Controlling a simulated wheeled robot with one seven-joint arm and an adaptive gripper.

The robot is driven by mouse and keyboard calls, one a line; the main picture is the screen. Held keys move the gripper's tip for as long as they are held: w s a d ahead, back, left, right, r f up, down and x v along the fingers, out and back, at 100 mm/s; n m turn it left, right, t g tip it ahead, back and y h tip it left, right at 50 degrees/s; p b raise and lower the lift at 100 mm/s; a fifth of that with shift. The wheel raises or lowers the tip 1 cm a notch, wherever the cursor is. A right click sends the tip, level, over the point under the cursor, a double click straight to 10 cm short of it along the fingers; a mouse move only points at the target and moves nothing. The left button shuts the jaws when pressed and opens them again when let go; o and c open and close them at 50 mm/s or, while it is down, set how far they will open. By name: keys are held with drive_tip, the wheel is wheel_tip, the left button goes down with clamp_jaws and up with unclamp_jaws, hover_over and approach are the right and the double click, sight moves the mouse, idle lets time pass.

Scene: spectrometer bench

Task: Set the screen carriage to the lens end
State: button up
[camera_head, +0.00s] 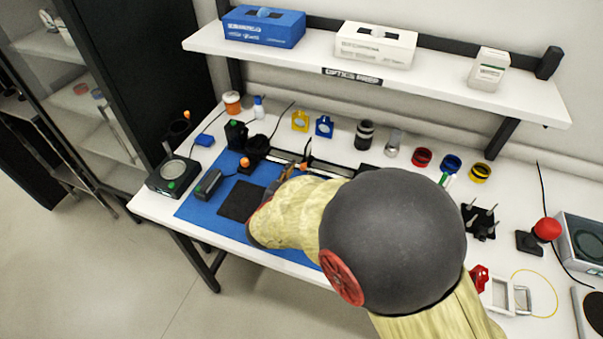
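A dark rail with pale strips (330,167) lies along the back of the blue mat (200,208). A thin dark upright piece with a small orange part (305,163) stands on the rail. It may be the screen carriage, but it is too small to be sure. A black mount (256,147) stands at the rail's left end, with an orange knob (245,162) in front; I cannot tell whether it holds the lens. My gripper (287,174) is over the mat just in front of the rail, close to the orange part. My arm hides most of it, its fingers and the rail's right part.
A black pad (241,201) and a dark grey box (208,184) lie on the mat. A black device with a round plate (174,175) stands at the left. Yellow (300,121) and blue (324,126) holders stand behind the rail. A shelf (440,78) overhangs the back.

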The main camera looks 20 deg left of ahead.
drive_tip(key=shift+x, duration=0.95)
drive_tip(key=shift+c, duration=1.4)
clamp_jaws()
